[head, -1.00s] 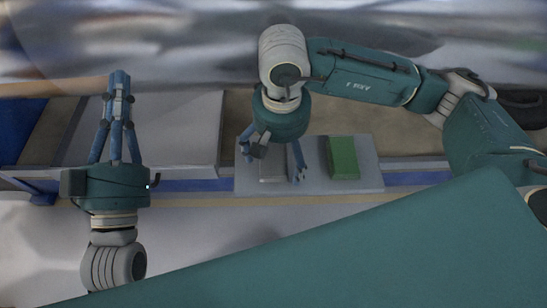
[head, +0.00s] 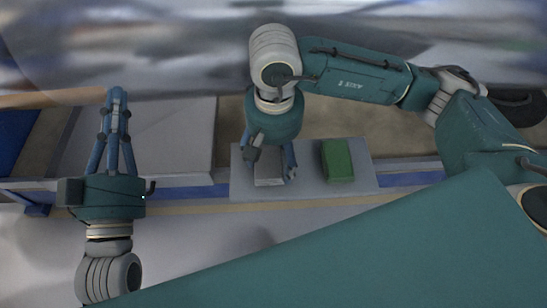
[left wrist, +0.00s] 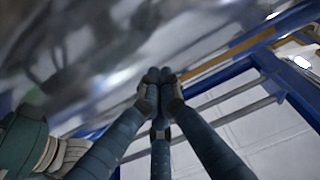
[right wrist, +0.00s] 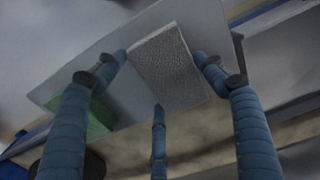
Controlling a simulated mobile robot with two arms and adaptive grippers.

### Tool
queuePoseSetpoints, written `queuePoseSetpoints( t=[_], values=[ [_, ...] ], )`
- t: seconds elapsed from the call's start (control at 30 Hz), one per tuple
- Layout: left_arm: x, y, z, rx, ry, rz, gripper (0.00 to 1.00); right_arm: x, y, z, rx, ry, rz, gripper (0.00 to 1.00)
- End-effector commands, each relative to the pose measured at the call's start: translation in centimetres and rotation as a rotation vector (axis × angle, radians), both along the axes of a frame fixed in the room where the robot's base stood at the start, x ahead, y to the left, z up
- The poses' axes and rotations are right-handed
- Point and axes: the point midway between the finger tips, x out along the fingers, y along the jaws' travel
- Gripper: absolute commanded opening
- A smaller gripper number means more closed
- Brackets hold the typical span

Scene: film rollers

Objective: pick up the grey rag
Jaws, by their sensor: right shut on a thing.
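The grey rag (head: 268,170) is a folded, flat block on the left part of a pale tray (head: 305,185). In the right wrist view the rag (right wrist: 168,65) shows a rough, light grey surface. My right gripper (head: 270,178) points down over it, with its fingers on either side of the rag, shut on it. The rag is at the tray, and I cannot tell whether it is lifted. My left gripper (head: 116,92) is away to the left, empty, with its fingertips together in the left wrist view (left wrist: 158,78).
A green block-like cloth (head: 337,160) lies on the same tray, right of the rag. A large shiny roller surface (head: 130,45) spans the back. A grey panel (head: 170,135) lies between my two grippers.

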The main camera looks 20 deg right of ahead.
Motion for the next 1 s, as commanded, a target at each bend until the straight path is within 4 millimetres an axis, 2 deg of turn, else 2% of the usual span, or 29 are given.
queuePoseSetpoints(
  t=[0.17, 0.33, 0.47, 0.6, 0.8, 1.0],
  values=[
    [0.8, 0.2, -3.4, 0.044, 0.163, 0.010, 0.00, 0.2, 0.1, 3.3, 0.002, -0.007, 0.002, 0.48],
    [0.6, 1.0, -9.1, 0.107, 0.410, 0.024, 0.00, 0.2, 0.1, 7.9, 0.002, -0.009, 0.003, 0.48],
    [-0.6, 1.9, -13.5, 0.154, 0.601, 0.036, 0.00, 0.2, 0.1, 11.3, 0.002, -0.008, 0.001, 0.48],
    [-2.7, 2.9, -17.5, 0.197, 0.784, 0.047, 0.00, 0.1, 0.1, 14.4, 0.001, -0.006, 0.000, 0.48],
    [-5.8, 4.2, -21.1, 0.241, 0.976, 0.059, 0.00, 0.1, 0.0, 17.2, 0.001, -0.004, 0.001, 0.48],
    [-7.8, 4.9, -22.9, 0.263, 1.080, 0.065, 0.00, 0.1, 0.0, 18.5, 0.000, -0.002, 0.001, 0.48]
  ],
)
